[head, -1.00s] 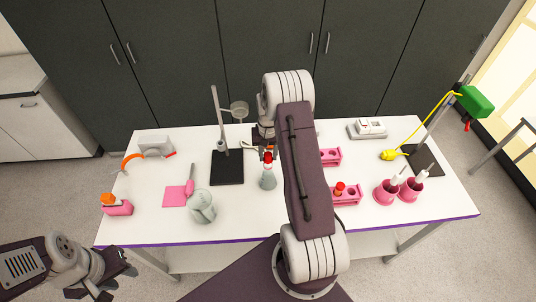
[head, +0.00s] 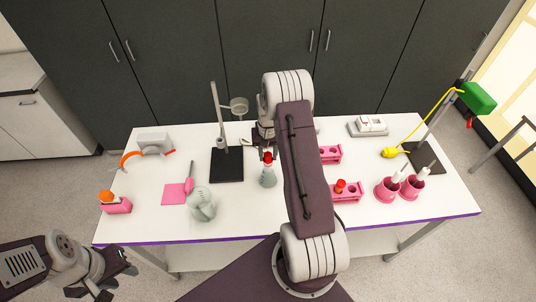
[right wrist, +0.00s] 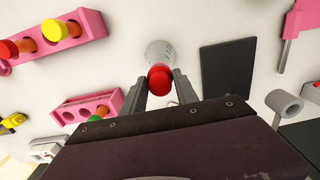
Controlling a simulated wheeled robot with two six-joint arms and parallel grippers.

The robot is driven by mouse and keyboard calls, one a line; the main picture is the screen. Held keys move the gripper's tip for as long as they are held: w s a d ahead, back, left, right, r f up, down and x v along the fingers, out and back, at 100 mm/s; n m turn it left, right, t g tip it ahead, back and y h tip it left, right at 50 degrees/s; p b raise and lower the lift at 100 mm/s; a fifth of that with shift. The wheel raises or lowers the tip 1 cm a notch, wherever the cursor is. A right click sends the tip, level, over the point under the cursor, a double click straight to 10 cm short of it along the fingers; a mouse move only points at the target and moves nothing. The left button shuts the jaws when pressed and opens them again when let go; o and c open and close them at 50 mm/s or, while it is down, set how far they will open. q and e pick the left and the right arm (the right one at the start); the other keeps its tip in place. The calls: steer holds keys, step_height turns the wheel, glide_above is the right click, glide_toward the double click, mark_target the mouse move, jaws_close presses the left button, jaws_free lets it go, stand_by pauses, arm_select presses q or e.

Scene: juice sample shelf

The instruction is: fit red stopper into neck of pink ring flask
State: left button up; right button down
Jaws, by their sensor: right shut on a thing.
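A red stopper (head: 267,157) shows at the top of a pale grey-green conical flask (head: 268,177) in the middle of the table. My right gripper (head: 266,152) is shut on the stopper, partly hidden by my arm. In the right wrist view the stopper (right wrist: 160,78) sits between the fingertips (right wrist: 160,84), lined up with the flask (right wrist: 159,52) behind it. The stopper hides the neck, so I cannot tell how deep it sits, and no pink ring is clear. My left gripper (head: 112,282) is empty, its fingers apart, off the table's front left corner.
A black stand base (head: 226,165) with a rod stands left of the flask. Pink racks (head: 346,193) and pink cups (head: 385,191) are on the right.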

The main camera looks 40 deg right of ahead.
mark_target(268, 154)
steer(key=shift+f+b, duration=0.3)
steer(key=shift+f, duration=0.2)
stand_by(0.4)
steer(key=shift+s+a, duration=0.1)
steer(key=shift+s, duration=0.1)
steer(key=c, duration=0.9)
jaws_free()
steer(key=shift+w+f, duration=0.1)
steer(key=shift+f, duration=0.05)
steer(key=shift+o, duration=0.2)
steer(key=shift+w, duration=0.15)
step_height(268, 154, up, 9)
steer(key=shift+r+b, duration=0.1)
steer(key=shift+b, duration=0.95)
